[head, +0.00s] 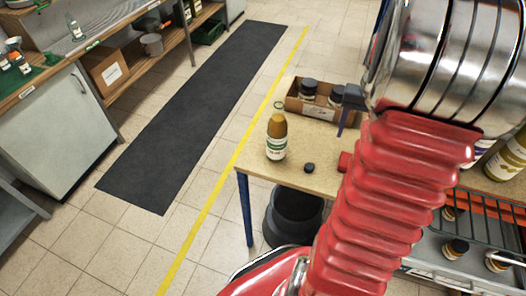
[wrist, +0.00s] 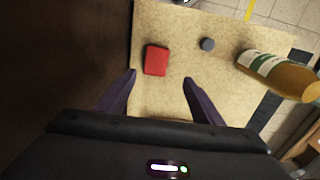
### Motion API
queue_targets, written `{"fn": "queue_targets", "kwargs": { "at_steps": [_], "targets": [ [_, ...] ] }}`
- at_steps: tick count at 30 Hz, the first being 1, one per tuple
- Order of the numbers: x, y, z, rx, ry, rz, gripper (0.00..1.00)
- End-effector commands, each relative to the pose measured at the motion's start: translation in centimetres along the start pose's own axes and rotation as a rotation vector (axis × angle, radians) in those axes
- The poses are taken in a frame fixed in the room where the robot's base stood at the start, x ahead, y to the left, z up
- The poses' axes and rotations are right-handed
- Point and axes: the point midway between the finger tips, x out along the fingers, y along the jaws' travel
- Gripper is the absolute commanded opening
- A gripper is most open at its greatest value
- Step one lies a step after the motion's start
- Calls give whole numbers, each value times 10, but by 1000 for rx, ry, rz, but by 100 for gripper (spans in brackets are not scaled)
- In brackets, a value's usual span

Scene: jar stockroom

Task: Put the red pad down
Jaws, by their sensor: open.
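The red pad (wrist: 157,60) lies flat on the wooden tabletop (wrist: 180,20) in the wrist view. In the head view the red pad (head: 345,161) shows beside my arm, partly hidden by it. My gripper (wrist: 160,85) is open with nothing between its fingers. In the wrist view the pad appears just beyond the fingertips, apart from both fingers. In the head view my arm covers much of the gripper; a dark part of it (head: 352,97) shows at the arm's edge.
A black bin (head: 296,213) stands under the table. The floor left of the table is clear.

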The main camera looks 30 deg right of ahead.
Motion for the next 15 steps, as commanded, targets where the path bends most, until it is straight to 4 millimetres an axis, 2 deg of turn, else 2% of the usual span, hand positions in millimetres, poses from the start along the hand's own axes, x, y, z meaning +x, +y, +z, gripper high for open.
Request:
{"fn": "queue_targets", "kwargs": {
  "at_steps": [5,15],
  "targets": [
    [-21,-34,13,-71,43,-1,61],
    [-63,-106,61,-243,142,-17,61]
  ]
}}
